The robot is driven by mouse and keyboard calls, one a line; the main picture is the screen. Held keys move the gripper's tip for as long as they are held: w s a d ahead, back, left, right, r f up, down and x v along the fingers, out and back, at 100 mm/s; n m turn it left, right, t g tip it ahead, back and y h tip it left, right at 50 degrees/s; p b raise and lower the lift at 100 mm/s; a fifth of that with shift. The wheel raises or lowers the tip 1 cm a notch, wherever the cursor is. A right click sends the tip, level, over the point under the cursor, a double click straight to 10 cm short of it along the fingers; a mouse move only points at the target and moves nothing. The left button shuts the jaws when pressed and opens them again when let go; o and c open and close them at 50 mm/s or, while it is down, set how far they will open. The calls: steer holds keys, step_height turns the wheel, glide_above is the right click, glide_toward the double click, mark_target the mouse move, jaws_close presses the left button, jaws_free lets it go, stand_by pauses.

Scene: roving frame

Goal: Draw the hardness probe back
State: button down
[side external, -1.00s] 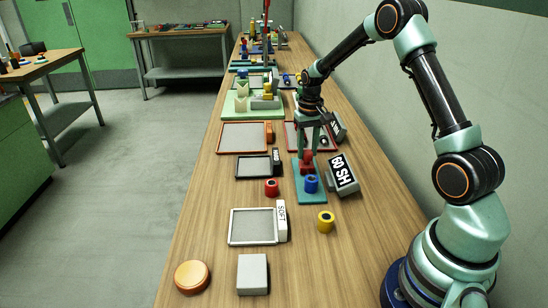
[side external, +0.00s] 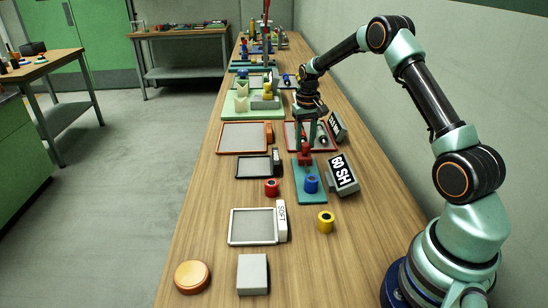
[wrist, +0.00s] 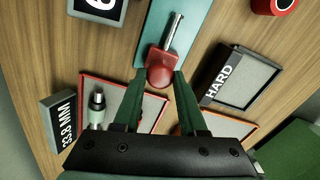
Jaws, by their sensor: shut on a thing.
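The hardness probe is a red knob (side external: 304,158) on a teal base plate (side external: 322,194). In the wrist view its rounded red end (wrist: 160,66) lies between my fingertips, with a metal rod (wrist: 173,33) running from it along the plate (wrist: 195,35). My gripper (side external: 305,147) is shut on the red knob from above. A blue ring (side external: 311,183) stands on the plate, nearer the side camera than the knob. A grey display reading "60 SH" (side external: 342,174) sits just right of the plate.
A dark tray marked "HARD" (wrist: 258,80) and a red ring (side external: 272,187) lie left of the plate in the side view. A red-rimmed tray (side external: 288,136) and a millimetre display (wrist: 62,118) lie behind. A yellow ring (side external: 326,222) and a "SOFT" tray (side external: 232,226) are nearer.

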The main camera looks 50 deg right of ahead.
mark_target(305, 143)
steer(key=shift+w+d+r, duration=0.1)
steer(key=shift+w+d, duration=0.15)
steer(key=shift+c, duration=2.3)
jaws_free()
steer(key=shift+s, duration=0.1)
step_height(305, 143, up, 12)
steer(key=shift+a, duration=0.1)
steer(key=s+a+r+n+t, duration=0.2)
steer(key=s+a+r, duration=0.25)
steer(key=a, duration=0.25)
steer(key=s+a+r+n+t, duration=0.1)
steer(key=s+a+r, duration=0.2)
steer(key=a+r, duration=0.3)
steer(key=s+a+f+n+t, duration=0.2)
steer(key=s+a+f+n, duration=0.1)
steer(key=s+a, duration=0.6)
steer(key=shift+s+a+f+t, duration=0.15)
steer(key=shift+s+f+t, duration=0.2)
steer(key=shift+s, duration=0.75)
